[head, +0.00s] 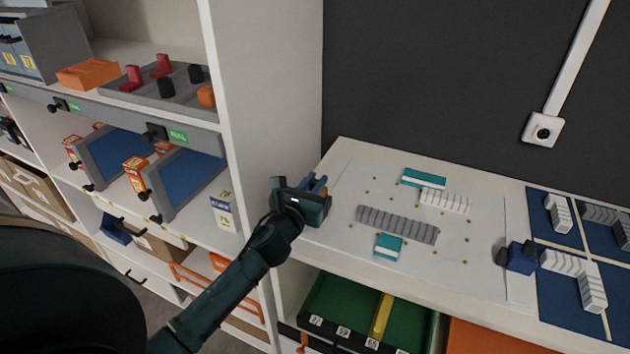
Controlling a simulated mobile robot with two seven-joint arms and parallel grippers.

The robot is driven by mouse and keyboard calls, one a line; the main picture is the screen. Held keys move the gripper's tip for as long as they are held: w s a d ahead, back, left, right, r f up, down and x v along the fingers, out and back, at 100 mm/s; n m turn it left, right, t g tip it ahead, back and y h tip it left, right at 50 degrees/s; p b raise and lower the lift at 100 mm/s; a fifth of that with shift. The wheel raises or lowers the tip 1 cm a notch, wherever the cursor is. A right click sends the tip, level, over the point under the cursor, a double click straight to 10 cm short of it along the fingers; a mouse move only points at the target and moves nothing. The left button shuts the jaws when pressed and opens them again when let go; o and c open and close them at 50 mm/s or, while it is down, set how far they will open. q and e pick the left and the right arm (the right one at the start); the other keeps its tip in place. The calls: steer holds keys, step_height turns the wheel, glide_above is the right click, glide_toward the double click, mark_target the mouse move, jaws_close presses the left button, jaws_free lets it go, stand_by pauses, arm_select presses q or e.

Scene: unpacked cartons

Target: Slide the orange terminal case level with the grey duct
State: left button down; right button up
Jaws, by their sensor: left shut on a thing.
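The grey duct (397,224) is a ribbed strip lying slantwise on the pale perforated board. I see no orange terminal case on the board; the two cases there are teal, one (425,178) behind beside a white ribbed duct (444,201) and one (388,246) in front of the grey duct. My left gripper (313,188) is at the board's left edge, left of the grey duct and apart from it. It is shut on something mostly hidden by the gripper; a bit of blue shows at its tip. My right gripper is out of view.
Shelves on the left hold an orange box (88,74) and a grey tray (150,92) of small parts. A blue block (521,258) with a black knob stands at the board's right end, beside blue panels with white ribbed pieces (592,293). The board's left part is mostly clear.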

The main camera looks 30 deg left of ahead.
arm_select(q)
steer(key=c, duration=1.4)
jaws_free()
steer(key=shift+o, duration=0.2)
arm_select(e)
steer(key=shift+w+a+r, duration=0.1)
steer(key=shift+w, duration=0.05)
arm_select(q)
steer(key=shift+s, duration=0.15)
steer(key=s, duration=0.4)
steer(key=s+b, duration=0.1)
steer(key=s, duration=0.7)
steer(key=shift+d+b, duration=0.35)
steer(key=shift+b, duration=0.05)
steer(key=shift+s, duration=0.4)
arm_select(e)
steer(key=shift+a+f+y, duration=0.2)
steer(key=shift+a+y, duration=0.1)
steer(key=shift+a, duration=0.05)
